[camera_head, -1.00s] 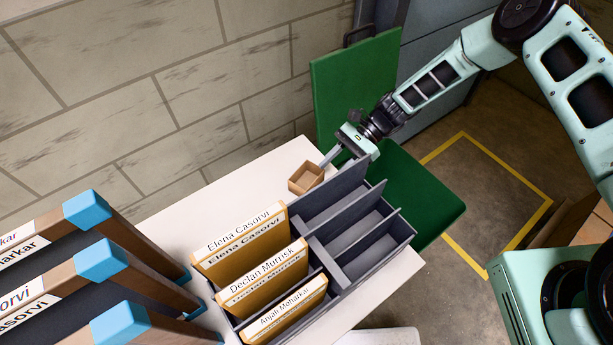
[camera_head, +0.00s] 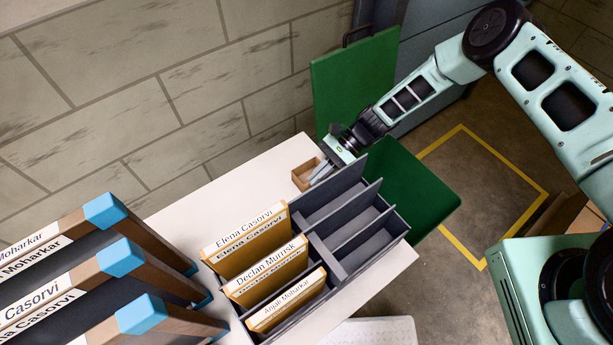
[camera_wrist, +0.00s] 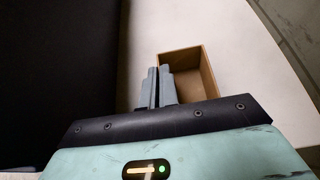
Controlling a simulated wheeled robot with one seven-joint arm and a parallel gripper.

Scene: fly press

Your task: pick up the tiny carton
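The tiny carton (camera_head: 300,180) is a small open-topped brown box. It stands upright on the white table beside the far end of the grey divided file tray. My gripper (camera_head: 315,174) reaches down to it from the upper right. In the wrist view the carton (camera_wrist: 198,72) lies just ahead and to the right. My gripper's two grey fingers (camera_wrist: 158,88) are close together with only a thin gap. They sit at the carton's left wall, the right finger overlapping the inside of the box. They appear closed on that wall; their tips are partly hidden.
The grey file tray (camera_head: 376,262) holds several labelled brown folders (camera_head: 245,243) and has empty slots near my gripper. Racks with blue corners (camera_head: 104,210) stand at the left. Bare white table (camera_head: 200,203) lies left of the carton.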

